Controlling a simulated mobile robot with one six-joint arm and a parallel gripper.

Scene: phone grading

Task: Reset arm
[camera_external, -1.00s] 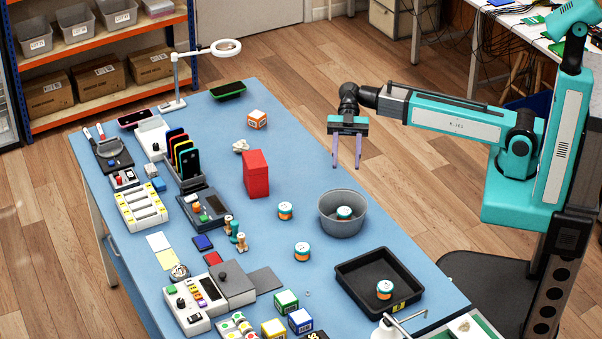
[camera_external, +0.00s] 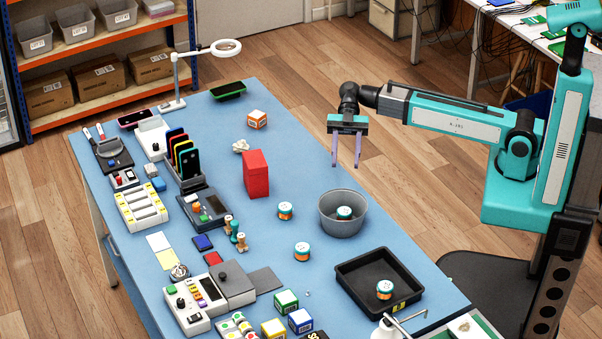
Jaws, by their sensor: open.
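My gripper (camera_external: 346,163) hangs open and empty, its two pale purple fingers pointing down. It is in the air near the right long edge of the blue table (camera_external: 300,170), above and behind the grey bowl (camera_external: 342,222) in the picture. My teal arm reaches left from its column at the right. Nothing touches the fingers.
A white-and-orange jar sits in the bowl, another in the black tray (camera_external: 360,296). Two more jars (camera_external: 285,211) (camera_external: 302,251) stand on the table. A red block (camera_external: 256,174) stands near the middle. A ring lamp (camera_external: 226,47) rises at the far end. Devices crowd the left side.

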